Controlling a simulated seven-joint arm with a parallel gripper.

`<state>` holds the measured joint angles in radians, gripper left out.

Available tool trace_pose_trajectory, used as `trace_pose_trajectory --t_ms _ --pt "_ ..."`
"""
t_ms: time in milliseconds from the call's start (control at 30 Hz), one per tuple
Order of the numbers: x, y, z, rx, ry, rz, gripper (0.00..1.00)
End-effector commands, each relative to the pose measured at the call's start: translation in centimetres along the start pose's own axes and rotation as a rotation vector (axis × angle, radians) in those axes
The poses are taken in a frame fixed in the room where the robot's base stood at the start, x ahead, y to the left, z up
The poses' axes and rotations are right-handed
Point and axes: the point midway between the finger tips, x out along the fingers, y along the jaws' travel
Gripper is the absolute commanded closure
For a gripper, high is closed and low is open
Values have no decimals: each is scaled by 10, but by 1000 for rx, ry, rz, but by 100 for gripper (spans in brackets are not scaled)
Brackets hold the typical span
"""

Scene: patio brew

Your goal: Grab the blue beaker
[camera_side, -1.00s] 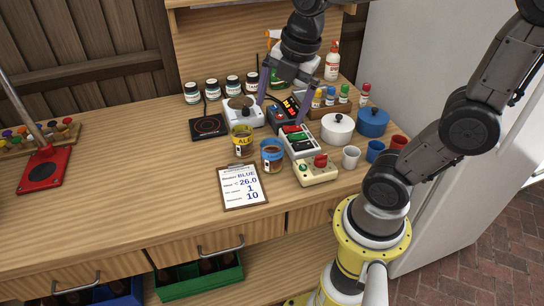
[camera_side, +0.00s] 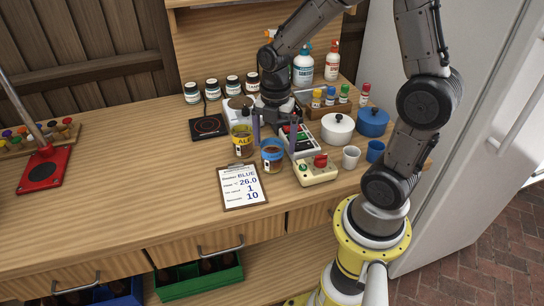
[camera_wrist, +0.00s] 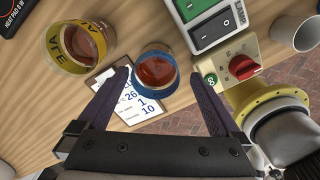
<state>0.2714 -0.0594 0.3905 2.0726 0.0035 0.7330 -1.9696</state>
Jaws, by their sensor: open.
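The blue beaker (camera_side: 272,155) is a glass with a blue band and brown-amber liquid, upright on the wooden bench. It also shows in the wrist view (camera_wrist: 156,70), a little beyond and between my fingertips. My gripper (camera_side: 275,143) is open and empty, pointing down just behind and above the beaker. In the wrist view its two fingers (camera_wrist: 160,80) are spread wide on either side of the beaker, apart from it. The beaker's far side is partly hidden by a finger in the side view.
A yellow-banded beaker (camera_side: 242,141) stands close on the left. A switch box (camera_side: 298,140) and a control box with a red knob (camera_side: 316,171) stand close on the right. A clipboard (camera_side: 242,187) lies in front. The bench's left middle (camera_side: 130,180) is clear.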

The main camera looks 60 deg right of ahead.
Motion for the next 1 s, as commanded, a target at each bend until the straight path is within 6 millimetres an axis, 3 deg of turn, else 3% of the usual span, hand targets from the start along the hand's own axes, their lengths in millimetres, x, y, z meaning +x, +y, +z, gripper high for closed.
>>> trace_pose_trajectory --t_ms 433,733,1000 --pt "50 5 -3 0 1 -3 0" --pt "54 5 -2 0 0 0 0" --pt "54 5 -2 0 0 1 47"
